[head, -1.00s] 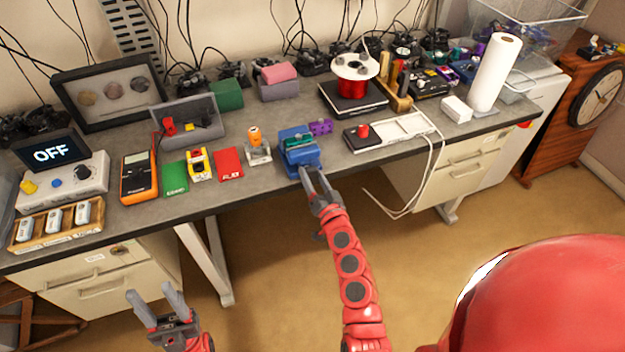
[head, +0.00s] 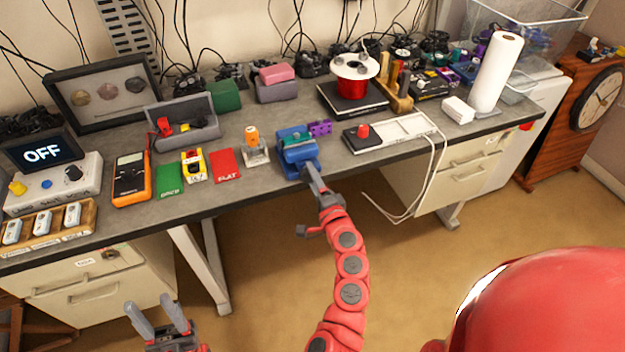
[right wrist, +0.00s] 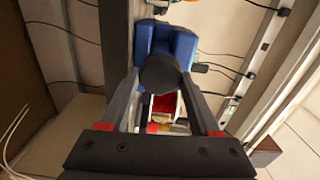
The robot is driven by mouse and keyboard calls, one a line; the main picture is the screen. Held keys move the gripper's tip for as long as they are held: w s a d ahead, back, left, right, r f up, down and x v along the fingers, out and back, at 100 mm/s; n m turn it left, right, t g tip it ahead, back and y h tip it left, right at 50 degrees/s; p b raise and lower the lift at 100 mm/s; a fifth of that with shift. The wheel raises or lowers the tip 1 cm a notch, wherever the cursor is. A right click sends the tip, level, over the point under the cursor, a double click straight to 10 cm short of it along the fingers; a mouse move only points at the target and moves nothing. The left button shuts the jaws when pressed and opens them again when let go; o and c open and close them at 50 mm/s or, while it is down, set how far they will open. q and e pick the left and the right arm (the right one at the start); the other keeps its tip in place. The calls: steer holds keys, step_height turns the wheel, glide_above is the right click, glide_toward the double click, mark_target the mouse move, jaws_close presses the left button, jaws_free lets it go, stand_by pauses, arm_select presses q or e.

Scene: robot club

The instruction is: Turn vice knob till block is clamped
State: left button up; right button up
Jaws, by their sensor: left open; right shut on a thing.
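The blue vice (head: 297,157) stands at the front edge of the bench in the head view. A teal-green piece (head: 298,143) shows at its jaws, too small to tell whether it is pinched. My right gripper (head: 313,174) reaches the front of the vice. In the right wrist view its fingers (right wrist: 160,78) are closed on the sides of the round black knob (right wrist: 160,70), with the blue vice body (right wrist: 172,42) beyond. The knob hides the jaws there. My left gripper (head: 158,310) is open and empty, low at the left, away from the bench.
A purple piece (head: 320,128) lies right behind the vice. An orange-topped stand (head: 254,145) is to its left and a white panel with a red button (head: 362,131) to its right. Red (head: 226,165) and green (head: 169,178) cards lie further left. The floor before the bench is clear.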

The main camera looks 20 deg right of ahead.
steer(key=shift+f+m, duration=0.1)
steer(key=shift+m, duration=1.3)
steer(key=shift+a, duration=0.1)
steer(key=o, duration=1.4)
steer(key=shift+c, duration=0.2)
steer(key=s+b, duration=0.1)
steer(key=s, duration=1.6)
steer(key=shift+s+d, duration=0.2)
steer(key=shift+d, duration=0.1)
